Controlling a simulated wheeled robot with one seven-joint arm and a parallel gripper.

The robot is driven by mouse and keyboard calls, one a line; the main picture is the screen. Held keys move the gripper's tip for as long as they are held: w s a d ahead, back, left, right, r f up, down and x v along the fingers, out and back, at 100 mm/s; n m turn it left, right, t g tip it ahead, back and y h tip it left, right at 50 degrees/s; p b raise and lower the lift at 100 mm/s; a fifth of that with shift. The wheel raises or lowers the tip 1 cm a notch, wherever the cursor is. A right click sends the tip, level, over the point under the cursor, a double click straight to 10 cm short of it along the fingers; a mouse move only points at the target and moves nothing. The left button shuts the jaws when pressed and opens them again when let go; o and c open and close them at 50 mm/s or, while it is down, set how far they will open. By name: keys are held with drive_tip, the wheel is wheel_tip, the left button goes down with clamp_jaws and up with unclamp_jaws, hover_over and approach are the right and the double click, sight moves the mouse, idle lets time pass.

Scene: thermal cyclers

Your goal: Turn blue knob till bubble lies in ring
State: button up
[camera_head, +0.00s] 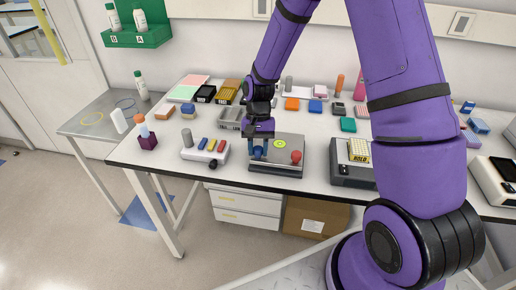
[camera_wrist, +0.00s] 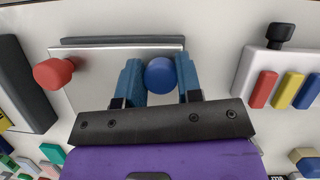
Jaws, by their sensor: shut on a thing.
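The blue knob (camera_wrist: 161,75) sits on the metal plate of a levelling device, between the two blue fingers of my gripper (camera_wrist: 160,82) in the wrist view. My gripper (camera_head: 258,151) is down at the plate's left side in the head view and is shut on the knob. A red knob (camera_head: 296,156) stands on the plate's right side; it also shows in the wrist view (camera_wrist: 54,72). The round yellow-green bubble level (camera_head: 279,144) lies on the plate (camera_head: 283,165) between the knobs. The bubble's place against the ring is too small to tell.
A white block with coloured keys and a black knob (camera_head: 222,158) stands left of the plate. A dark instrument (camera_head: 352,177) stands to the right. Several racks and boxes fill the back of the table. Bare table (camera_head: 165,165) shows at the front left.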

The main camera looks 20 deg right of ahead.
drive_tip(key=n+h, duration=0.2)
drive_tip(key=n, duration=0.3)
drive_tip(key=shift+n, duration=0.4)
drive_tip(key=shift+h, duration=0.3)
drive_tip(key=o, duration=0.9)
drive_tip(key=shift+o, duration=0.2)
drive_tip(key=v, duration=1)
drive_tip(key=shift+w+r, duration=0.3)
drive_tip(key=shift+r, duration=0.05)
